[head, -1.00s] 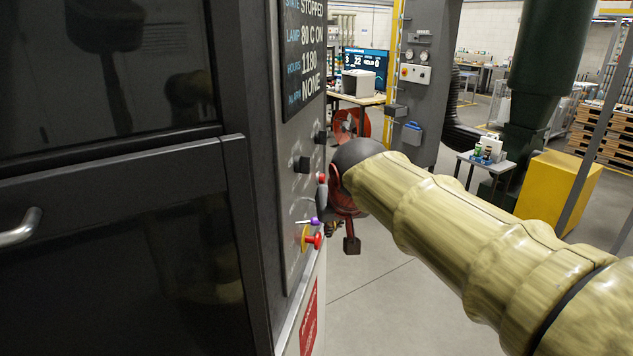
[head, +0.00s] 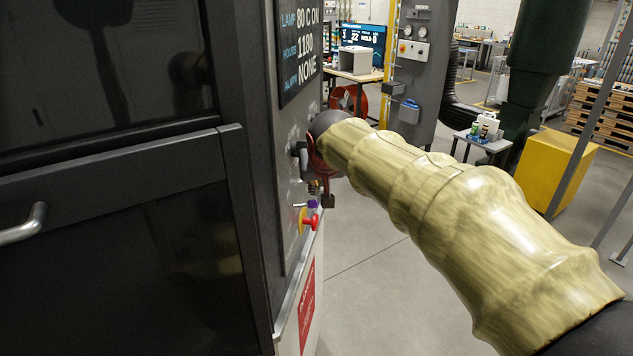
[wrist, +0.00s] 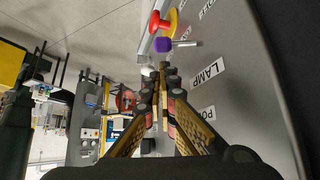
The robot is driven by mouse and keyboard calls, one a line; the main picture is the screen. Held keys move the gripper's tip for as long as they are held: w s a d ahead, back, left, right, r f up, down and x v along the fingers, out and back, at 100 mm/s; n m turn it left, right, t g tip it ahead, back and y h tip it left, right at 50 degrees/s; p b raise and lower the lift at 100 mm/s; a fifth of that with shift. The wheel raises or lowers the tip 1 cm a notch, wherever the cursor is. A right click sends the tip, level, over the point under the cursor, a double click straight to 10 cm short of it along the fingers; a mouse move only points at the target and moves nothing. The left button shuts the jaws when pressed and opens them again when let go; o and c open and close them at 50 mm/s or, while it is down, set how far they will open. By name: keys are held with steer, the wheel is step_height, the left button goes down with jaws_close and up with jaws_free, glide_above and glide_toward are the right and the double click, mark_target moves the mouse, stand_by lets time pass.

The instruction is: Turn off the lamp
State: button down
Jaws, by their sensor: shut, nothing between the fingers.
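The dark status display (head: 302,45) on the machine reads lamp 80 C ON. In the wrist view, the grey control panel (wrist: 240,100) carries a LAMP label (wrist: 207,72), with a label partly hidden beside my fingers below it. A purple switch (wrist: 163,45) with a silver lever (wrist: 187,43) is beyond my fingertips; it also shows in the head view (head: 312,204). My gripper (wrist: 162,72) is shut and empty, close to the panel, its tips left of the LAMP label. Contact cannot be told. In the head view, my arm largely hides the gripper and controls behind it.
A red knob on a yellow base (head: 309,222) is below the purple switch. The dark machine door (head: 110,250) with a metal handle (head: 25,224) fills the left. A small table (head: 485,143) and a yellow box (head: 560,170) stand right; the floor between is open.

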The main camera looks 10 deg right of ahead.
mark_target(305, 205)
steer(key=x, duration=0.5)
steer(key=shift+w+f, duration=0.15)
steer(key=shift+w, duration=0.05)
